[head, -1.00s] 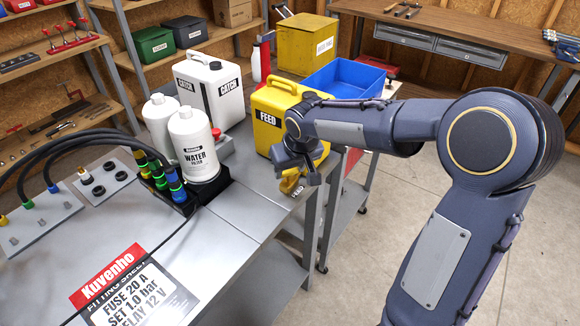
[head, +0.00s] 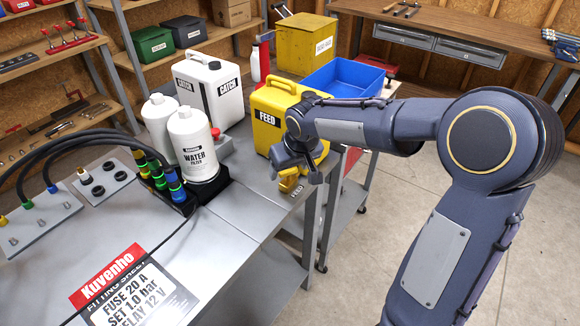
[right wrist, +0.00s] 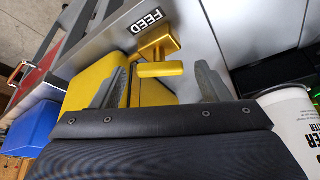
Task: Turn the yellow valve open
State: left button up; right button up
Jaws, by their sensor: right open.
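The yellow valve (right wrist: 158,70) sits at the bench edge beside a FEED label (right wrist: 146,21). Its handle is a short yellow bar. In the head view the valve (head: 288,184) is partly covered by my right gripper (head: 300,172). My right gripper is open, pointing down over the valve. In the right wrist view its two fingers (right wrist: 160,75) stand apart on either side of the handle, with gaps visible. I cannot tell how deep the fingers reach. The yellow FEED canister (head: 268,117) stands just behind the valve. My left gripper is not in view.
A white WATER filter (head: 194,145) stands left of the valve, with a white CATCH canister (head: 212,90) behind. A blue bin (head: 347,77) is behind my right forearm. Hoses and fittings (head: 160,175) fill the bench's left side.

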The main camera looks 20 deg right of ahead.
jog(key=v, duration=0.8)
jog(key=shift+f, duration=0.1)
